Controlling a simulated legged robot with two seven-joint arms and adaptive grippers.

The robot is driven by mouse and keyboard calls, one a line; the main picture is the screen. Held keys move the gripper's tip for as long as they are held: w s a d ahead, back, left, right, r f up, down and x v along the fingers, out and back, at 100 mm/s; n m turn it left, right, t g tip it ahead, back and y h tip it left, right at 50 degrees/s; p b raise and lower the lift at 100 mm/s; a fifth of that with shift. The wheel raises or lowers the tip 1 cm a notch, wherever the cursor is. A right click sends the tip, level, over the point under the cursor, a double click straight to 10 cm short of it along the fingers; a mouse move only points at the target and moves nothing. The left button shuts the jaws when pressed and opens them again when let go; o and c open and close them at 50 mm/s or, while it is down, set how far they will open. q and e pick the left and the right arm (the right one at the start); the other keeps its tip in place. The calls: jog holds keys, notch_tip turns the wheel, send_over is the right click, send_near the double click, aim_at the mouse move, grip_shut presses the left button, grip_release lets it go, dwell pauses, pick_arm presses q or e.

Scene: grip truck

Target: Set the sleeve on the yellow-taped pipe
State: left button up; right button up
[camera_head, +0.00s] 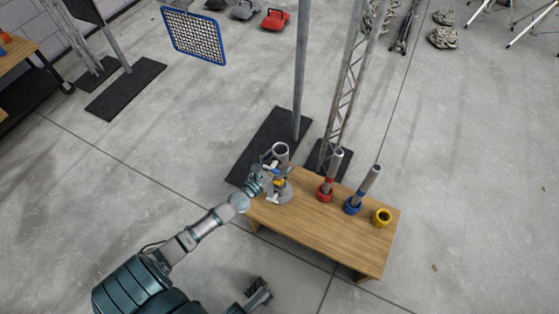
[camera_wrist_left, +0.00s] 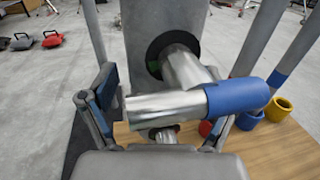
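My left gripper (camera_head: 268,182) is at the left end of the wooden table, beside a grey upright stand with a round top (camera_head: 280,149). In the left wrist view its two fingers (camera_wrist_left: 158,125) are spread wide. A shiny metal tube (camera_wrist_left: 160,108) with a blue right end (camera_wrist_left: 238,95) lies across the space between them; contact with the fingers is unclear. A second metal tube sticks out of a dark round hole (camera_wrist_left: 172,50) behind it. A small yellow patch (camera_head: 279,183) shows at the gripper in the head view. My right gripper (camera_head: 259,293) is low, off the table; its opening is unclear.
A tall post (camera_head: 301,70) and a lattice mast (camera_head: 349,95) rise behind. The table's front is clear.

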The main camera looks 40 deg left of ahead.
pick_arm(q)
jog(key=shift+f, duration=0.15)
jog(key=shift+s, duration=0.25)
jog(key=s, duration=1.1)
jog(key=shift+s, duration=0.25)
